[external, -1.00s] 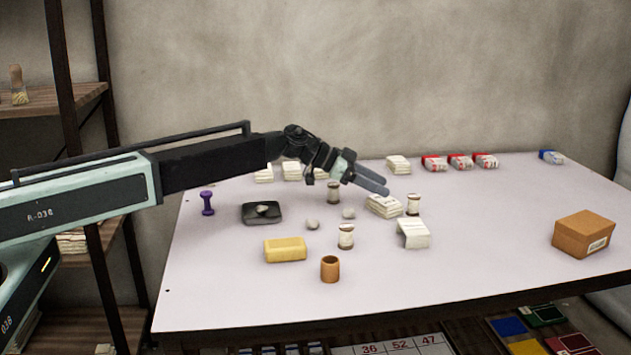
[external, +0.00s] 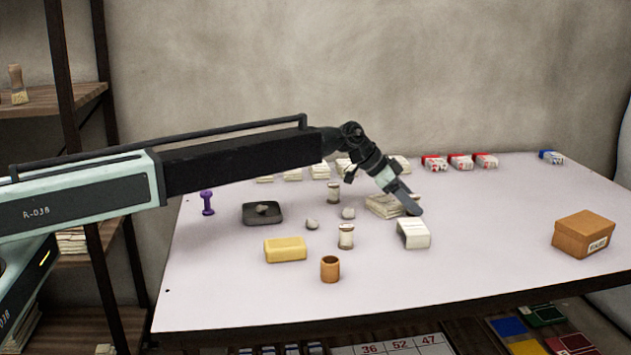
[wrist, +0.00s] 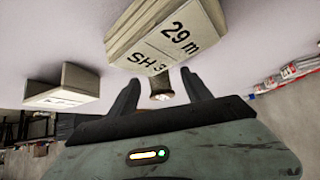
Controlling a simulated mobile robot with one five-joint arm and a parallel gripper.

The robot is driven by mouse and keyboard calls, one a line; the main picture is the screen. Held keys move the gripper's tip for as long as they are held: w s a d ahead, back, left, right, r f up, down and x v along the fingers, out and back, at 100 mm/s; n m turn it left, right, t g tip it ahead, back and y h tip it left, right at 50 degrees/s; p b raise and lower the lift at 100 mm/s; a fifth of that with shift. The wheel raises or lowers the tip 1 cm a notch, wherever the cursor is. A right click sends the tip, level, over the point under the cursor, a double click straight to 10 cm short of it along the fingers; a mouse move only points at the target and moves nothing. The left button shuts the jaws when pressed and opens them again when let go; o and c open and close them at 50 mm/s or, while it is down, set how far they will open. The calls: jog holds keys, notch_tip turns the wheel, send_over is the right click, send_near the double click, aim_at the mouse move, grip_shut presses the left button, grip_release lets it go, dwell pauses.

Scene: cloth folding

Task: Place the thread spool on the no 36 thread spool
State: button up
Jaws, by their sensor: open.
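In the external view one thread spool (external: 333,193) stands towards the back of the table and another thread spool (external: 346,236) stands nearer the front. My gripper (external: 413,208) points steeply down beside a stack of pale folded pieces, and hides the third spool there. In the wrist view that third thread spool (wrist: 162,90) shows between the two open fingers of my gripper (wrist: 160,75), partly hidden by the gripper body. I cannot see contact with it. No number 36 is readable on any spool.
The stack (external: 381,205) with "SH 3" and "29 m" is close to the fingers. A folded white piece (external: 413,234) lies in front. A yellow block (external: 285,249), an orange cup (external: 330,268) and grey stones stand left. A cardboard box (external: 583,234) is right; the table between is clear.

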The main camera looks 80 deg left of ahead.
aim_at(414, 196)
jog(key=shift+w+f, duration=0.45)
jog(key=shift+f, duration=0.1)
jog(key=shift+s+r, duration=0.1)
jog(key=shift+r, duration=0.1)
grip_shut()
jog(key=shift+r+p, duration=0.65)
jog(key=shift+p, duration=0.1)
notch_tip(414, 196, up, 3)
jog(key=p, duration=0.2)
jog(key=shift+f+p, duration=0.1)
jog(key=shift+p, duration=0.3)
jog(key=s+d, duration=0.1)
jog(key=s, duration=0.4)
jog(key=s+d, duration=0.2)
jog(key=s, duration=0.3)
jog(key=s+d+r, duration=0.1)
jog(key=s+d, duration=0.1)
jog(key=s, duration=0.3)
jog(key=shift+s+p, duration=0.15)
jog(key=shift+p, duration=0.25)
